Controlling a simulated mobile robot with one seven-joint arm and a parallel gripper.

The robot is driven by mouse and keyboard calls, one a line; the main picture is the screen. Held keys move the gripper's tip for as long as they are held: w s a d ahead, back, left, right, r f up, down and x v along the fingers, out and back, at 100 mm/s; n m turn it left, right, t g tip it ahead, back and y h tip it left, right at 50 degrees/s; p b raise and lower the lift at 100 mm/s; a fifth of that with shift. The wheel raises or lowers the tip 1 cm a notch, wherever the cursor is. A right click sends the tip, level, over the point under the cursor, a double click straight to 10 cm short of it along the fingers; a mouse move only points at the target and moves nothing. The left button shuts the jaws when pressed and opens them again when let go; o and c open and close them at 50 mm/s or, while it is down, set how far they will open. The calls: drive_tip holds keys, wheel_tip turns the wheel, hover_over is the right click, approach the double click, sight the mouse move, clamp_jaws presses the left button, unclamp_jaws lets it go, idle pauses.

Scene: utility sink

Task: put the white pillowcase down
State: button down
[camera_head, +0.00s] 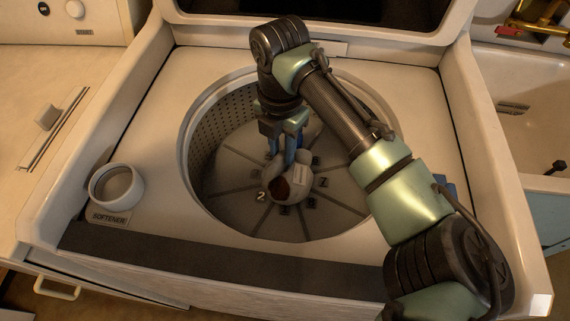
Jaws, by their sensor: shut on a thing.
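My gripper (286,158) reaches down into the open washer tub (215,130), with its blue fingers pointing at the tub floor. It is shut on a pale bundle (303,174) that I take to be the white pillowcase. The bundle is small and rounded in the picture, low over the middle of the tub floor. A dark reddish-brown patch shows on its near side. The fingers partly hide it. I cannot tell whether it touches the floor.
The tub has a perforated wall and a dark ribbed floor with number marks. A round softener cup (117,186) sits at the left on the washer top. A white sink (515,105) with a brass tap (540,22) is at the right. My arm crosses the tub's right rim.

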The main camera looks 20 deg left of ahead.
sight(282, 163)
drive_tip(key=shift+f, duration=2.45)
drive_tip(key=shift+f+b, duration=0.1)
drive_tip(key=shift+b, duration=0.2)
drive_tip(key=c, duration=0.7)
unclamp_jaws()
drive_tip(key=shift+o, duration=0.2)
wheel_tip(282, 163, up, 12)
drive_tip(key=shift+r+p, duration=0.1)
drive_tip(key=shift+p, duration=0.7)
